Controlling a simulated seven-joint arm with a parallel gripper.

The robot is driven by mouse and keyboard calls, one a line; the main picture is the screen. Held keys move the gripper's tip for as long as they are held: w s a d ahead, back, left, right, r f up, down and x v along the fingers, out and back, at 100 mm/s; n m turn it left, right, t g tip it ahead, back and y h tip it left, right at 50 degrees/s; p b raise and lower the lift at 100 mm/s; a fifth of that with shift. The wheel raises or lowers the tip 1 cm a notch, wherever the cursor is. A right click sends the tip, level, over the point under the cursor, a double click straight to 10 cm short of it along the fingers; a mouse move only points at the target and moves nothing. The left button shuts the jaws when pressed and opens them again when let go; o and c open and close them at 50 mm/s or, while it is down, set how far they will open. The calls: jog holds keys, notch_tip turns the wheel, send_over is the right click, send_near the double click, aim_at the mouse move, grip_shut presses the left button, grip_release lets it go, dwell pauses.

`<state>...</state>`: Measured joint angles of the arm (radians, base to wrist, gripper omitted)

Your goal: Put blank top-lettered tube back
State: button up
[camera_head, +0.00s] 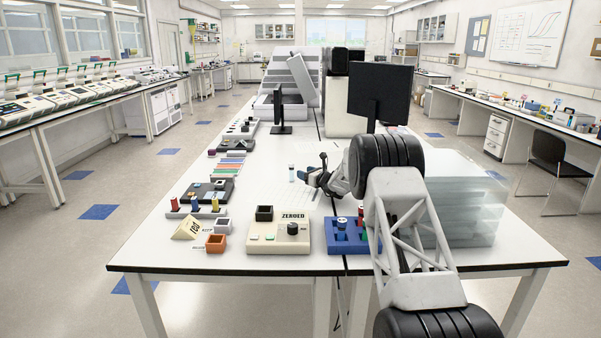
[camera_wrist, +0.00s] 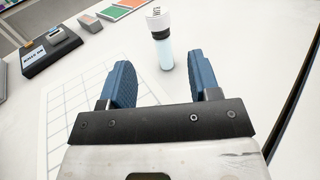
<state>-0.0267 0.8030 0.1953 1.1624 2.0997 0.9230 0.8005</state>
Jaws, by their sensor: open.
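A clear, pale-blue tube with a white cap (camera_head: 291,173) stands upright on the white bench. In the wrist view the tube (camera_wrist: 166,52) is just beyond my fingertips, roughly midway between them, with dark lettering on its cap. My gripper (camera_wrist: 160,72) is open and empty, and its blue fingers do not touch the tube. In the head view my gripper (camera_head: 309,177) is just right of the tube. A blue rack (camera_head: 349,246) at the front of the bench holds red-capped tubes; my arm hides its right side.
A beige device marked "ZEROED" (camera_head: 266,240) stands left of the blue rack. A grey rack (camera_head: 205,213) with coloured tubes, a small sign (camera_head: 187,230) and an orange box (camera_head: 216,243) are further left. Clear stacked boxes (camera_head: 465,205) stand right of my arm. A grid mat (camera_wrist: 62,125) lies near my gripper.

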jog(key=shift+v, duration=1.4)
